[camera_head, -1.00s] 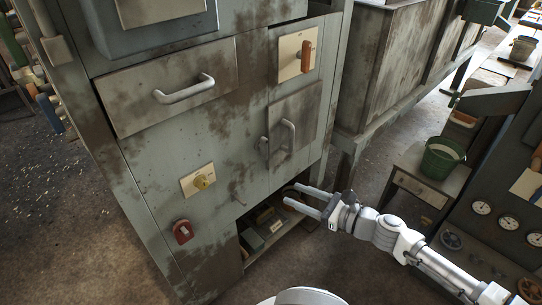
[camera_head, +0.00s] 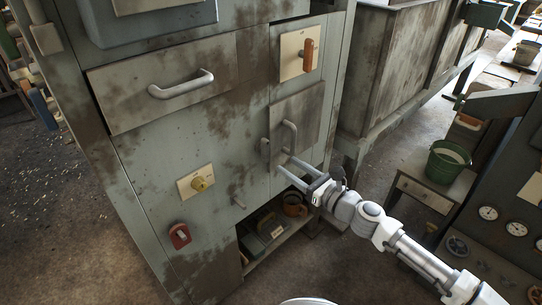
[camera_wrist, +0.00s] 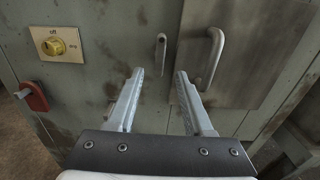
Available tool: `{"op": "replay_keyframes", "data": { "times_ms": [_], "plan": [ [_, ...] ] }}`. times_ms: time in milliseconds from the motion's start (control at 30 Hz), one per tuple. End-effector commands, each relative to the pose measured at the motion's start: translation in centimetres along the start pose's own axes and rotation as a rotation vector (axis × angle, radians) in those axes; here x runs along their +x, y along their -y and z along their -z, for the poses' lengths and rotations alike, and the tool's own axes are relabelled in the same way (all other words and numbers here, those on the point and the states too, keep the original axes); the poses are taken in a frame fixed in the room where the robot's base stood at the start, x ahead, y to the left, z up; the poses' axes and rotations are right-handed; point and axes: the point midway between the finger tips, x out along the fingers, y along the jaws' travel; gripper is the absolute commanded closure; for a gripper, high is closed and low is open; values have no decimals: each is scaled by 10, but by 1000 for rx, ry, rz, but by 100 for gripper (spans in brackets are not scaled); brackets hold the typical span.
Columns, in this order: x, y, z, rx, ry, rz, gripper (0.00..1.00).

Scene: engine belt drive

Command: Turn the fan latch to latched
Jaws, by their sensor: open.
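A small grey upright latch (camera_head: 265,147) is on the cabinet front, just left of a small door (camera_head: 306,118) with a curved grey handle (camera_head: 289,137). I take it for the fan latch; I read no label on it. In the wrist view the latch (camera_wrist: 161,50) stands upright, ahead of the gap between my fingers. My gripper (camera_head: 283,163) is open and empty, just below the latch in the head view. In the wrist view my gripper (camera_wrist: 160,72) has its fingertips apart, one on each side of the latch's line. I see no contact.
The cabinet also carries a yellow knob (camera_head: 200,184) on a plate, a red handle (camera_head: 180,235), an orange handle (camera_head: 308,55) and a drawer handle (camera_head: 183,87). A green bucket (camera_head: 447,162) stands to the right.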

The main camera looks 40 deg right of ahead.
Motion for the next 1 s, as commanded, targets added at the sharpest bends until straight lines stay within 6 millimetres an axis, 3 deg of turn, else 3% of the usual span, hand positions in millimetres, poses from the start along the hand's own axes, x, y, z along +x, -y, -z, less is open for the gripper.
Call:
{"op": "replay_keyframes", "data": {
  "times_ms": [500,1000],
  "plan": [
    [70,0,1,-2,-2,-3,49],
    [82,0,0,-1,0,0,49]
  ]
}}
